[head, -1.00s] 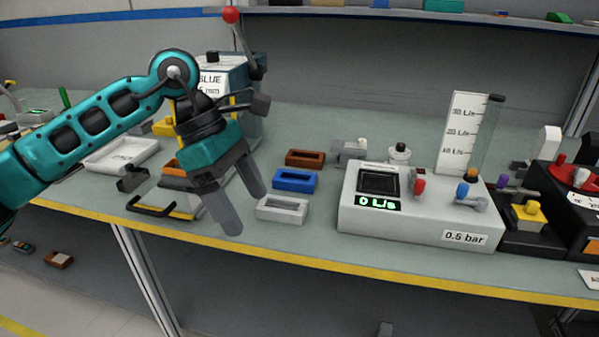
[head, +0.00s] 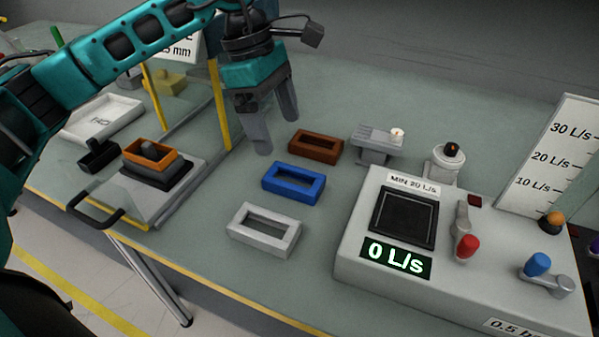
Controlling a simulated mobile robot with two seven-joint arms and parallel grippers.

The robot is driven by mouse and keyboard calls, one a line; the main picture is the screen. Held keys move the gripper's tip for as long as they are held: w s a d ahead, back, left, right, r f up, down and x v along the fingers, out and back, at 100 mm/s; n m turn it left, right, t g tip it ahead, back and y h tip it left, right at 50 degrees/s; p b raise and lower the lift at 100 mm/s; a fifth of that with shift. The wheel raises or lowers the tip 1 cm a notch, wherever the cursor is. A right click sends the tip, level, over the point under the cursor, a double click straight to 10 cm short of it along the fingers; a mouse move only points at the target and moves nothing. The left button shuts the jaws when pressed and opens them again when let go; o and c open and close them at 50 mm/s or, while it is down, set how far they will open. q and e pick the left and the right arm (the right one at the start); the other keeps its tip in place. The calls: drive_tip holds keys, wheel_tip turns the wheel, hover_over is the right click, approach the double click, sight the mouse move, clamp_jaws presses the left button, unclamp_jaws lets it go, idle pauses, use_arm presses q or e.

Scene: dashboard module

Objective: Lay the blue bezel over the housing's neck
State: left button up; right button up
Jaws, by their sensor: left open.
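The blue bezel (head: 293,183) is a rectangular open frame lying flat on the bench between a brown-red bezel (head: 316,145) and a white bezel (head: 264,229). My left gripper (head: 276,135) is open and empty, pointing down a little behind and left of the blue bezel, apart from it. What looks like the housing (head: 158,172) is a dark block on a grey plate at left; an orange frame (head: 151,152) sits on it around a grey upright piece. My right gripper is not in view.
A white console (head: 460,262) reading 0 L/s stands at right. A grey stand (head: 377,142) and a round white part (head: 443,162) are behind it. Yellow posts (head: 219,105) rise beside the grey plate, which has a black handle (head: 92,212). A white tray (head: 102,118) lies far left.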

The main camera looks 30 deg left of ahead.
use_arm(q)
hover_over(292, 173)
drive_tip(key=s, duration=0.2)
drive_tip(key=f, duration=0.5)
drive_tip(key=shift+w+a, duration=0.2)
drive_tip(key=shift+a, duration=0.05)
drive_tip(key=shift+x, duration=2.65)
drive_tip(key=shift+w+a+f+b, duration=0.1)
drive_tip(key=shift+f+b, duration=0.1)
drive_tip(key=shift+b, duration=0.15)
drive_tip(key=shift+c, duration=0.2)
drive_tip(key=c, duration=1.1)
